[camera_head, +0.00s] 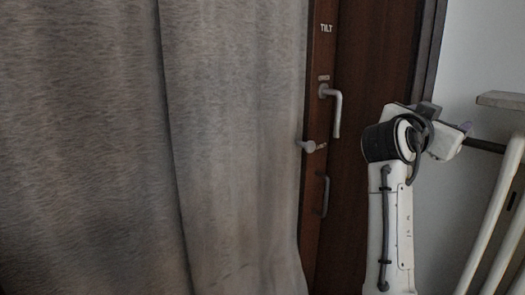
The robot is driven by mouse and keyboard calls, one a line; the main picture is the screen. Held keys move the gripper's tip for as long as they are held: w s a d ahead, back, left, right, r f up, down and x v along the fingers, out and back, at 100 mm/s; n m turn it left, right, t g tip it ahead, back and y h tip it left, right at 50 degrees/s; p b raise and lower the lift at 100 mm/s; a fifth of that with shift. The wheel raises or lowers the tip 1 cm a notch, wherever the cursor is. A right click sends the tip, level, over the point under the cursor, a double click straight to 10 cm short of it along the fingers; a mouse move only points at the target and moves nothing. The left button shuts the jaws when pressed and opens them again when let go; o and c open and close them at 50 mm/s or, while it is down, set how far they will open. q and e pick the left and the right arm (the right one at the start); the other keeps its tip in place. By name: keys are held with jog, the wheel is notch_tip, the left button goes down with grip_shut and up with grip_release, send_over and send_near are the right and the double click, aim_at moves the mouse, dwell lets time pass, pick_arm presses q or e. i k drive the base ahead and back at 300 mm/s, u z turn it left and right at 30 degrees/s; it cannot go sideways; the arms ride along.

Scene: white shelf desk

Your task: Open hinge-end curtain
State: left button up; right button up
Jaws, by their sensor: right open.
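A grey-brown curtain (90,150) hangs over the left and middle of the head view. A dark vertical fold or seam splits it from a second stretch of curtain (235,150), whose right edge hangs beside a dark wooden frame (316,75). I cannot tell which part is the hinge-end one. My right gripper (448,118) is raised at the right, in front of the pale wall and right of the curtain, apart from it. It is open, with nothing seen in it. My left gripper is not in view.
Pale rails (492,225) and a small ledge (502,99) stand at the far right.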

aim_at(90, 205)
jog(key=k, duration=1)
